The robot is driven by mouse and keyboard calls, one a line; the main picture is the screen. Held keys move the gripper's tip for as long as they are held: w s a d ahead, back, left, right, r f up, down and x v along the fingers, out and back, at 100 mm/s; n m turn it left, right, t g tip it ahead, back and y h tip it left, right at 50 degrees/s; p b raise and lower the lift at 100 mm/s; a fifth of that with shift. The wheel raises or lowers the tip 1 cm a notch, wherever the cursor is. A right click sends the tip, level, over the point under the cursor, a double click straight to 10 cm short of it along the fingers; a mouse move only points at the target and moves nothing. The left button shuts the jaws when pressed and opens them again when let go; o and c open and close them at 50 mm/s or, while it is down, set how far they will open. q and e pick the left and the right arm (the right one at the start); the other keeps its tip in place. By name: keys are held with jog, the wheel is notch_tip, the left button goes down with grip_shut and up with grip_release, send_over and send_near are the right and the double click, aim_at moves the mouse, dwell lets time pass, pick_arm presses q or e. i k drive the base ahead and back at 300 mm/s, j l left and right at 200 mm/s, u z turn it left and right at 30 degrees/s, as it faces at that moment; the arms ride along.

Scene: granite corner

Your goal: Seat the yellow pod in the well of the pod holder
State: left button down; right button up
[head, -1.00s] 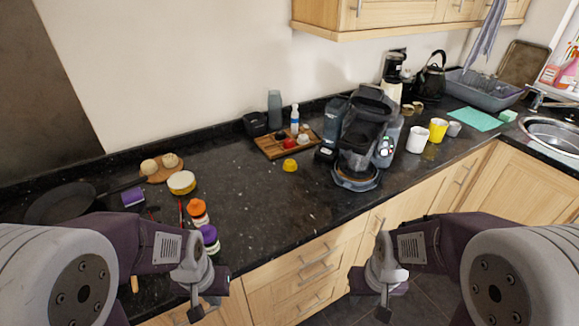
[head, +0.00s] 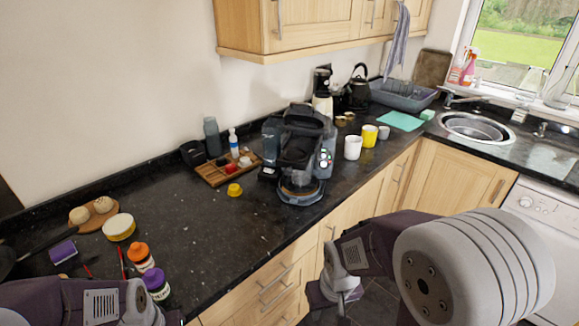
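The yellow pod (head: 234,190) sits on the dark counter, just in front of a wooden tray (head: 212,176). The black coffee machine (head: 297,150) stands to its right; I cannot make out the pod holder or its well at this distance. My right gripper (head: 338,290) hangs in front of the counter's edge, well away from the pod, with nothing visible in it; its finger gap is unclear. My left gripper (head: 146,308) is at the bottom edge, near the purple-capped bottle, partly cut off.
An orange-capped bottle (head: 140,256) and a purple-capped bottle (head: 157,284) stand at the front left. A white cup (head: 353,147) and a yellow cup (head: 369,136) stand right of the machine. The counter between the bottles and the pod is clear.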

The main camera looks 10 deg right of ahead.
aim_at(295, 158)
jog(key=l+u, duration=1.15)
jog(key=k+l+u, duration=0.15)
jog(key=l+u, duration=0.2)
